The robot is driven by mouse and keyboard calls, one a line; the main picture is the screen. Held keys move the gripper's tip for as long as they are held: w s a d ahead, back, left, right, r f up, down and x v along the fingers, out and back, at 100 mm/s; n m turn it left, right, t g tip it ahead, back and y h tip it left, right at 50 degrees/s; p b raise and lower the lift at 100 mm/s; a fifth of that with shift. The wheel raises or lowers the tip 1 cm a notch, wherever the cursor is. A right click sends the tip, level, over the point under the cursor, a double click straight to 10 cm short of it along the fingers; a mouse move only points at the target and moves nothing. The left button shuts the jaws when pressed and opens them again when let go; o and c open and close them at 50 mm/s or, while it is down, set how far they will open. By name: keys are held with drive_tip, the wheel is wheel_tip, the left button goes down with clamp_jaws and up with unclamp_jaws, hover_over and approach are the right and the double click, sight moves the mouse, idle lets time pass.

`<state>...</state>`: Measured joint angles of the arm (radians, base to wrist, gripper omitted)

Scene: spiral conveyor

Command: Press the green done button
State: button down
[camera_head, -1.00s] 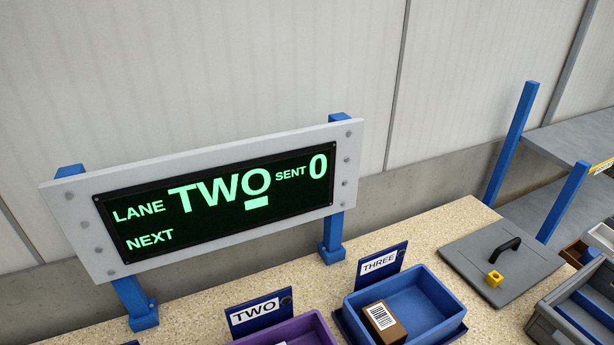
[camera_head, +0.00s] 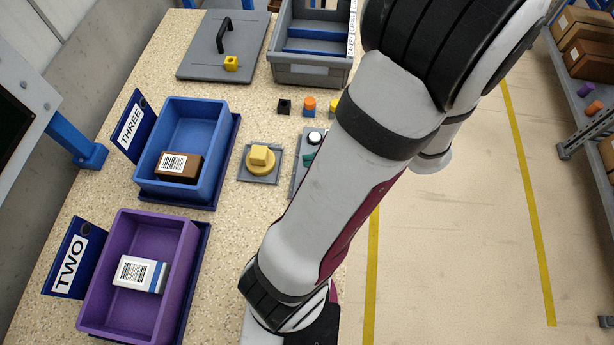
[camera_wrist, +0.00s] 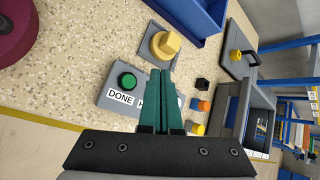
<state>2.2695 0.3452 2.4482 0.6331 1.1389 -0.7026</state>
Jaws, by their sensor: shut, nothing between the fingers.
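The green done button (camera_wrist: 127,80) is a round cap on a grey box (camera_wrist: 112,97) with a DONE label (camera_wrist: 121,97), in the wrist view. My gripper (camera_wrist: 161,73) is shut and empty, its teal fingers to the right of the green button in that view. They cover part of the box and a second label beginning with H. I cannot tell how high the fingertips are above the box. In the head view the grey box (camera_head: 297,170) is partly hidden behind my arm, with a pale round button (camera_head: 314,138) showing on it.
A yellow knob on a grey plate (camera_head: 244,176) stands beside the box. Small black (camera_head: 284,106) and orange (camera_head: 309,104) pieces lie near. The blue tray (camera_head: 223,150) holds a brown box (camera_head: 179,166); the purple tray (camera_head: 97,292) holds a white box (camera_head: 140,274).

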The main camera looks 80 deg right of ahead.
drive_tip(key=shift+f, duration=3.5)
drive_tip(key=shift+f, duration=0.1)
drive_tip(key=shift+f, duration=0.3)
drive_tip(key=shift+f, duration=0.4)
drive_tip(key=shift+r, duration=0.85)
drive_tip(key=shift+r, duration=2.5)
